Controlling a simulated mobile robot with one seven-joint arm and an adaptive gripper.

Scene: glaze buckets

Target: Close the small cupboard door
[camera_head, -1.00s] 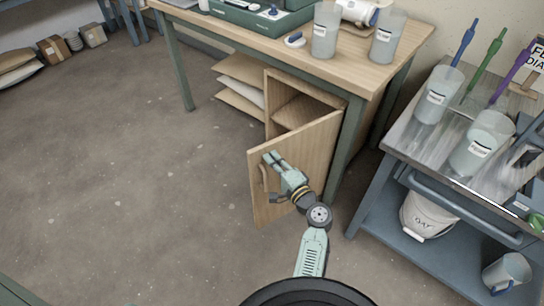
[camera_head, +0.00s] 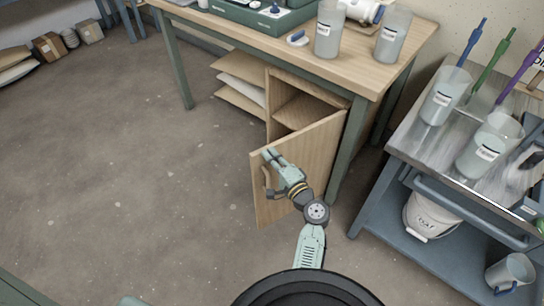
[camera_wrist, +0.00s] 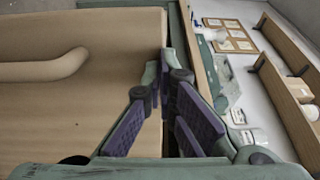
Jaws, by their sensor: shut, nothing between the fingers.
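The small wooden cupboard door (camera_head: 318,150) stands wide open, swung out from the cupboard (camera_head: 290,112) under the workbench. Its bar handle (camera_head: 267,183) is near the free edge, on the face towards my gripper. My gripper (camera_head: 270,156) is shut and empty, with its fingertips in front of the upper free corner of the door, above the handle. In the wrist view the handle (camera_wrist: 45,68) and door face (camera_wrist: 95,30) lie left of my fingers, and the fingertips are close to the door's edge. I cannot tell whether they touch it.
The wooden workbench (camera_head: 225,30) with a green leg (camera_head: 345,150) stands behind the door. A metal cart (camera_head: 405,135) with glaze beakers and a white bucket (camera_head: 430,217) is on the right.

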